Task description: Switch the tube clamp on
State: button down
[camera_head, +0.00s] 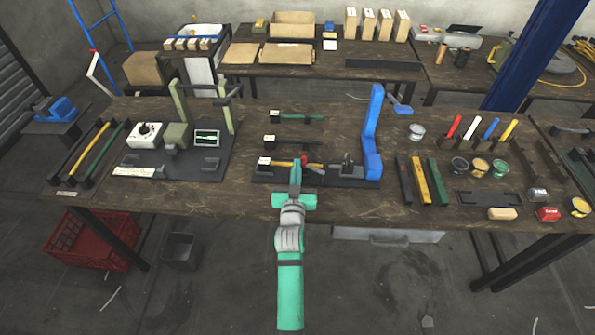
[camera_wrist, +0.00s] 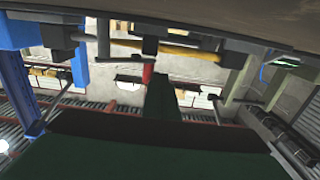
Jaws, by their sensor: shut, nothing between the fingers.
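The blue press fixture (camera_head: 371,135) stands at the middle of the bench. A yellow tube (camera_head: 283,163) lies along its dark base, and the tube also shows in the wrist view (camera_wrist: 195,53). A small red handle (camera_head: 304,160), which looks like the tube clamp's lever, sits at the tube; it also shows in the wrist view (camera_wrist: 148,72), beside a dark clamp block (camera_wrist: 150,46). My gripper (camera_head: 296,166) is shut and empty, just in front of the red handle. In the wrist view its dark green end (camera_wrist: 160,95) is close beside the handle; contact cannot be told.
An olive press (camera_head: 180,105) with a dial box (camera_head: 146,134) and a small screen (camera_head: 207,138) stands to the left. Green (camera_head: 300,117) and black (camera_head: 297,140) tubes lie behind the yellow one. Colored bars and several cans (camera_head: 459,165) stand to the right.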

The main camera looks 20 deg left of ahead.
jog(key=shift+w+a, duration=0.15)
jog(key=shift+w, duration=0.4)
jog(key=shift+a, duration=0.15)
jog(key=shift+d, duration=0.25)
jog(key=shift+s+a, duration=0.1)
